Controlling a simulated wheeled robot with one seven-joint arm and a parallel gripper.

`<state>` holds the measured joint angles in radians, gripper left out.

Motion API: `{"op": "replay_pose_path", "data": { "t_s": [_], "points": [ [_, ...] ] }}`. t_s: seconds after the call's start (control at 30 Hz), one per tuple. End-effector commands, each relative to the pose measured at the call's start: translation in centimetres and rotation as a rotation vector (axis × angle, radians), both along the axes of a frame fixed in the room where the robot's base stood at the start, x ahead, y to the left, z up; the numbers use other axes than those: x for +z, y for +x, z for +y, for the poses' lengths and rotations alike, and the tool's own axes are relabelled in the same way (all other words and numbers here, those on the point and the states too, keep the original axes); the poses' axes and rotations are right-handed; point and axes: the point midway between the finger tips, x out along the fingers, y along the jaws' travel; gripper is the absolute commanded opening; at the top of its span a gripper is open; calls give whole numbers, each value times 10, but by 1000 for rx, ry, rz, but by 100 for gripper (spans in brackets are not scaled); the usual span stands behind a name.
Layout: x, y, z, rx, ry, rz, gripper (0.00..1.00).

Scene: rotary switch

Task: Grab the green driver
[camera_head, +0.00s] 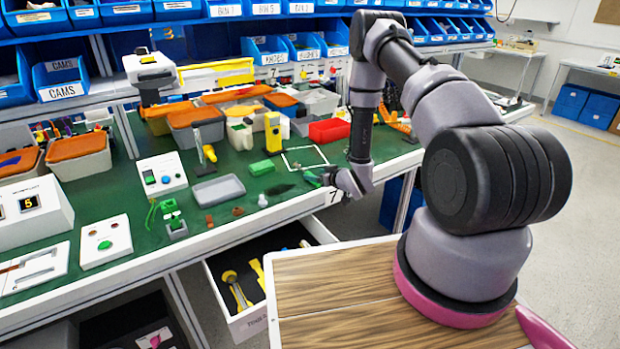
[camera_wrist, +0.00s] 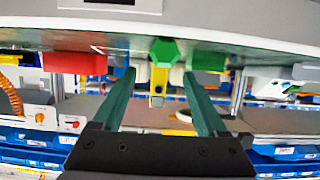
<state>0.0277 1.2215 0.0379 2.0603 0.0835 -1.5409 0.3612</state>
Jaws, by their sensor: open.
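The green driver (camera_wrist: 164,50) shows in the wrist view as a green hexagonal end facing the camera, near the benchtop. It sits between the lines of the two fingers, beyond their tips. My gripper (camera_wrist: 159,74) is open, with its two dark green fingers apart and nothing visibly held. In the head view my gripper (camera_head: 320,179) is low over the front edge of the green bench (camera_head: 225,215). Green shows at its fingertips there, but I cannot clearly separate driver from fingers.
A green block (camera_head: 261,167), grey tray (camera_head: 219,190), yellow device (camera_head: 273,131) and red bin (camera_head: 329,130) stand on the bench. An open drawer (camera_head: 247,322) with yellow-handled tools juts out below. Blue bins line the shelves behind.

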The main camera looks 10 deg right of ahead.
Motion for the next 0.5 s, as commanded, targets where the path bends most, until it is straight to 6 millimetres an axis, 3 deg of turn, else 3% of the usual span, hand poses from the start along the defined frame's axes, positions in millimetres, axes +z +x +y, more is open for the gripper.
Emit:
{"op": "replay_pose_path", "data": {
  "t_s": [0.3,0.5],
  "points": [
    [-20,35,16,2,0,-1,75],
    [-23,42,18,0,0,0,75]
  ]
}}
